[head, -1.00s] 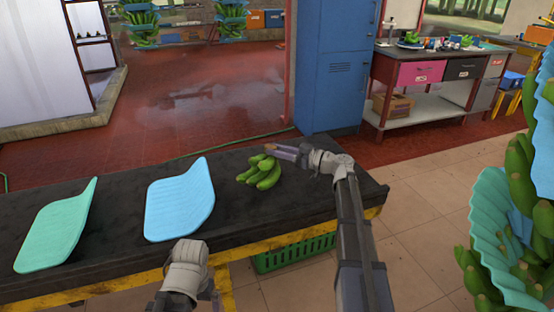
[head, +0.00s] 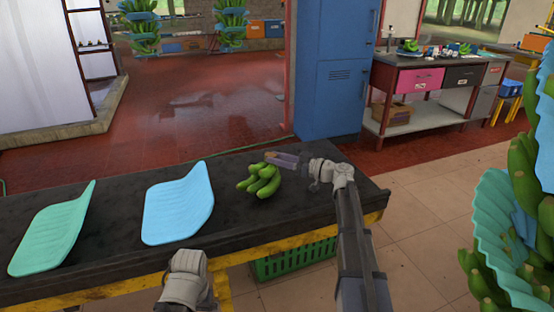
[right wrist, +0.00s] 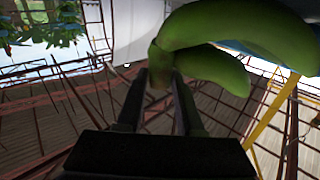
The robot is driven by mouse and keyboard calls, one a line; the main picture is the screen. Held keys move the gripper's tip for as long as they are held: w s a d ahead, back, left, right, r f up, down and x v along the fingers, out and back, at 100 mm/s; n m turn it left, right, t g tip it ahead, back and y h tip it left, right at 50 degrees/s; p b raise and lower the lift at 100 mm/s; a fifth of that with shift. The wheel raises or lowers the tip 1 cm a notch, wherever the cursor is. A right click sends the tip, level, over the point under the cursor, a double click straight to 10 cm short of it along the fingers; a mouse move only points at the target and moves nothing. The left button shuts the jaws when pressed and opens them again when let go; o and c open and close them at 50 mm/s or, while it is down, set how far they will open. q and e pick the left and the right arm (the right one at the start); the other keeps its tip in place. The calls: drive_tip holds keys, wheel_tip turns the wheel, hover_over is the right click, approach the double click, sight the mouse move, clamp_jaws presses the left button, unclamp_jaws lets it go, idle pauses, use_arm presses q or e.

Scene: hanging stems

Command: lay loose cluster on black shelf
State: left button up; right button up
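The loose cluster (head: 262,181) is a small bunch of green bananas at the right part of the black shelf (head: 115,247), a dark bench top on a yellow frame. My right gripper (head: 272,156) is shut on the cluster's crown at its upper end. In the right wrist view the cluster (right wrist: 225,38) has its brown-green crown between the two dark fingers, with bananas reaching right. I cannot tell whether the cluster touches the shelf or hangs just above it. Of my left arm only a pale link shows at the shelf's front edge; its gripper is hidden.
A blue curved pad (head: 178,205) and a green one (head: 52,240) lie on the shelf left of the cluster. A green crate (head: 292,261) stands under the shelf. A hanging bunch with a teal sheet (head: 500,235) is at the right. A blue cabinet (head: 330,75) stands behind.

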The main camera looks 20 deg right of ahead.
drive_tip(key=o, duration=0.5)
drive_tip(key=shift+s+a+f, duration=0.25)
drive_tip(key=shift+s+f, duration=0.1)
drive_tip(key=shift+c, duration=0.2)
drive_tip(key=shift+w+r+p, duration=0.1)
drive_tip(key=shift+r+p, duration=0.45)
drive_tip(key=shift+p, duration=0.05)
drive_tip(key=v, duration=0.7)
drive_tip(key=shift+d, duration=0.4)
drive_tip(key=shift+w+r, duration=0.1)
drive_tip(key=shift+r, duration=0.1)
